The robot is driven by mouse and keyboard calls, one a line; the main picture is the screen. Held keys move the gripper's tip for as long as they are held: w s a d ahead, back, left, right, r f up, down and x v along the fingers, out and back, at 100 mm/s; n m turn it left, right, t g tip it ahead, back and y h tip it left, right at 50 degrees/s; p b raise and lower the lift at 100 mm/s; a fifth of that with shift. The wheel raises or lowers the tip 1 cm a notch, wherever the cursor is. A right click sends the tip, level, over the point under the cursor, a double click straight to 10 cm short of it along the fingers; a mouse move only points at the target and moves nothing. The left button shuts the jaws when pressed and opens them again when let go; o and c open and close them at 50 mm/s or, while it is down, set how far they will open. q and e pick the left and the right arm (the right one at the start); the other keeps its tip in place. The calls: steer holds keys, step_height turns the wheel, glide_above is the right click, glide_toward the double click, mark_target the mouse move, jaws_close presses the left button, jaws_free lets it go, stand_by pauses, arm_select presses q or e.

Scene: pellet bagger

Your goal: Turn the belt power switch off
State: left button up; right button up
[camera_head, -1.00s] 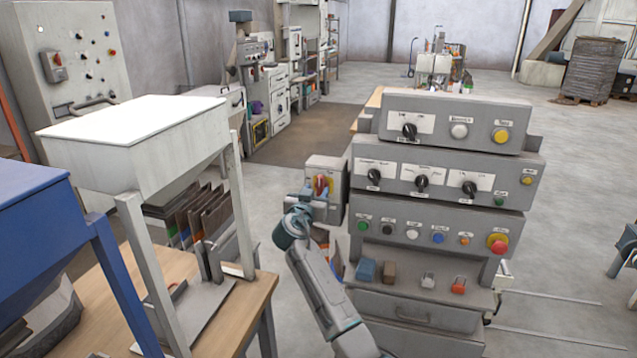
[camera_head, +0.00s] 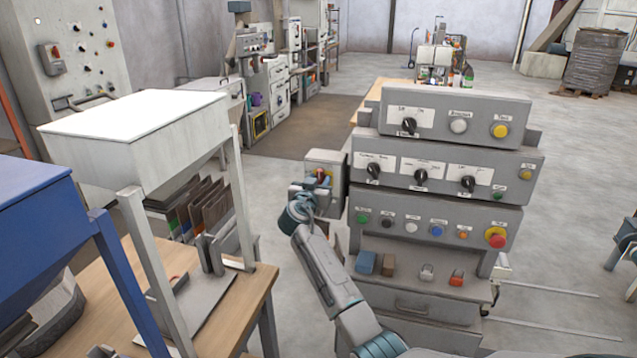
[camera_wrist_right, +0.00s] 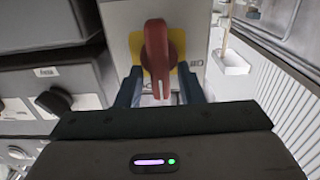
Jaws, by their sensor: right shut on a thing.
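The belt power switch is a red rotary handle (camera_wrist_right: 163,55) on a yellow plate (camera_wrist_right: 180,52), on the front of a small grey box (camera_head: 340,170) at the left side of the control console. In the right wrist view the handle stands nearly upright, with a white mark at its lower end. My right gripper (camera_wrist_right: 160,92) is shut on the handle's lower part, one dark finger on each side. In the head view my right gripper (camera_head: 316,188) partly covers the switch. My left gripper is not in view.
The grey console (camera_head: 435,225) with knobs and buttons stands just right of the switch box. A wooden table (camera_head: 262,285) with a white hopper (camera_head: 140,130) and upright bags is on the left. A blue hopper (camera_head: 35,225) is nearer. Floor between table and console is open.

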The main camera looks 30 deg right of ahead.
steer(key=n, duration=0.6)
steer(key=f+n+b, duration=0.1)
steer(key=n, duration=0.5)
steer(key=w+a+n, duration=0.1)
steer(key=n, duration=0.4)
steer(key=shift+f+n, duration=0.2)
steer(key=shift+n, duration=0.2)
stand_by(0.3)
steer(key=o, duration=0.6)
steer(key=shift+o, duration=0.2)
steer(key=b+v, duration=0.3)
steer(key=v, duration=0.7)
steer(key=shift+s+a+b, duration=0.2)
steer(key=shift+s+b, duration=0.15)
steer(key=shift+s, duration=0.05)
